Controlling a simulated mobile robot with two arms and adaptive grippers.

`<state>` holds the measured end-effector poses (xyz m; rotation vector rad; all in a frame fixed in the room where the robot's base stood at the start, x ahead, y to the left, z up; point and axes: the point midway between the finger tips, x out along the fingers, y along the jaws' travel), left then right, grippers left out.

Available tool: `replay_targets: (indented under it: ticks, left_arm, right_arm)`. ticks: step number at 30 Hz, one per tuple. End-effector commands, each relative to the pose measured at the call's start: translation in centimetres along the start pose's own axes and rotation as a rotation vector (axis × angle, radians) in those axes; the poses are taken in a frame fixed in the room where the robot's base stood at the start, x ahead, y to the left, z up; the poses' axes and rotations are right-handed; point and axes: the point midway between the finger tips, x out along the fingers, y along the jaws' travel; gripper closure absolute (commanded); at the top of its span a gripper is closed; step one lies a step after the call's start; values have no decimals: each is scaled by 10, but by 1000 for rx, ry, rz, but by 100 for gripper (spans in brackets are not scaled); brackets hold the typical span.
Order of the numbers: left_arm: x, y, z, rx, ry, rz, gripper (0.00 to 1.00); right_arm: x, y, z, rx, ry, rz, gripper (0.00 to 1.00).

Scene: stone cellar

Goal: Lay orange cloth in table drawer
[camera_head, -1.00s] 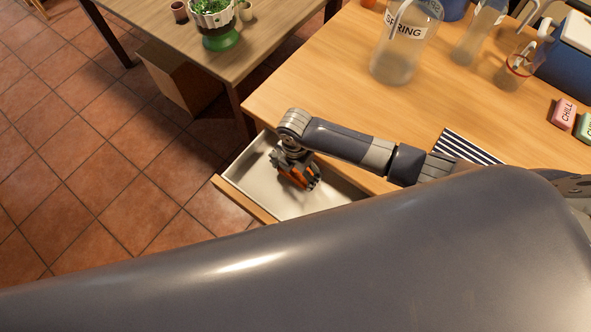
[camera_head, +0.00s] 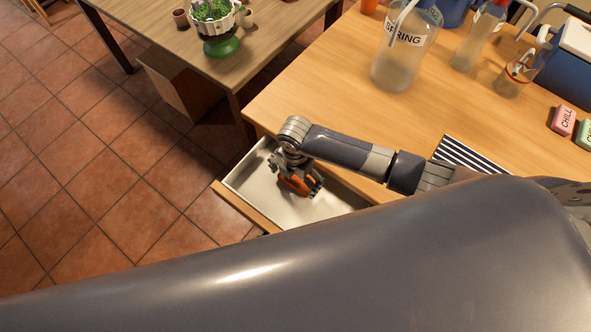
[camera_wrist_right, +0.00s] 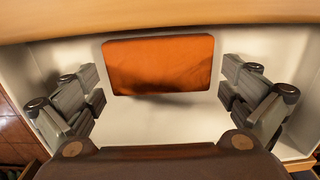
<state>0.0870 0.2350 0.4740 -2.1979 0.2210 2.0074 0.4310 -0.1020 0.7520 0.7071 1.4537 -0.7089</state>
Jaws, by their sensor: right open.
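The orange cloth (camera_wrist_right: 160,65) is a flat folded rectangle inside the open table drawer (camera_head: 237,205), over its pale floor. In the head view the cloth (camera_head: 297,186) is partly covered by my right gripper (camera_head: 299,189), which reaches down into the drawer. In the right wrist view my right gripper (camera_wrist_right: 161,97) is open, its fingers spread wide to both sides of the cloth and apart from it. A shadow lies along the cloth's near edge; I cannot tell whether all of it rests on the drawer floor. My left gripper is out of view.
The wooden table (camera_head: 330,95) above the drawer holds a clear SPRING bottle (camera_head: 402,60), other bottles, a pink CHILL block (camera_head: 562,120), a green block (camera_head: 585,134) and a striped cloth (camera_head: 466,153). A second table (camera_head: 150,35) with a potted plant (camera_head: 215,12) stands behind left.

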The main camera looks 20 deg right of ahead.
Motion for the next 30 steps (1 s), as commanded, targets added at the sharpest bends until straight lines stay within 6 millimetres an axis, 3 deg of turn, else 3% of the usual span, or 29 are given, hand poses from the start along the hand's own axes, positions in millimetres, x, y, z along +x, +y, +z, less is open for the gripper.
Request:
replay_targets:
  ticks: [16,21,30]
  left_arm:
    - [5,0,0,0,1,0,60]
    - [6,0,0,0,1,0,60]
    - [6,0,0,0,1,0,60]
  right_arm:
    - [-101,2,1,-1,0,5,0]
    - [-116,1,0,1,0,3,0]
    - [-118,0,0,1,0,1,0]
